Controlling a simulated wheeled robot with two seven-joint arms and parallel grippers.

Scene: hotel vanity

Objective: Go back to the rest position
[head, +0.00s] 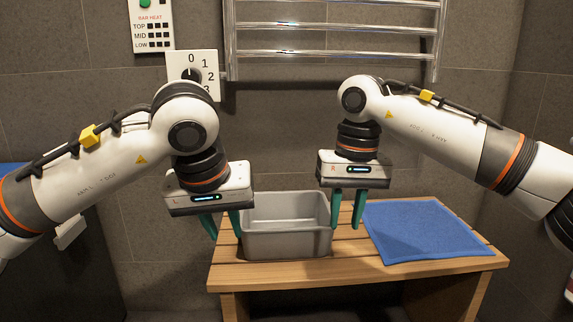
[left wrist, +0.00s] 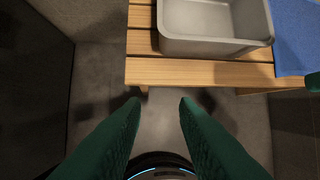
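My left gripper (head: 222,224) hangs fingers down in front of the left end of the bench, beside the grey bin. Its two green fingers are apart with nothing between them; they also show open and empty in the left wrist view (left wrist: 160,112), with floor beneath. My right gripper (head: 347,210) points down just right of the bin, between it and the blue cloth. Its green fingers stand a little apart, and nothing shows between them. Whether it touches the bin's rim I cannot tell.
A grey bin (head: 288,246), empty as far as I see, stands on a slatted wooden bench (head: 350,269). A flat blue cloth (head: 425,230) lies at the bench's right. On the wall are a towel rail (head: 335,27), a dial (head: 192,73) and a heat panel (head: 153,24).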

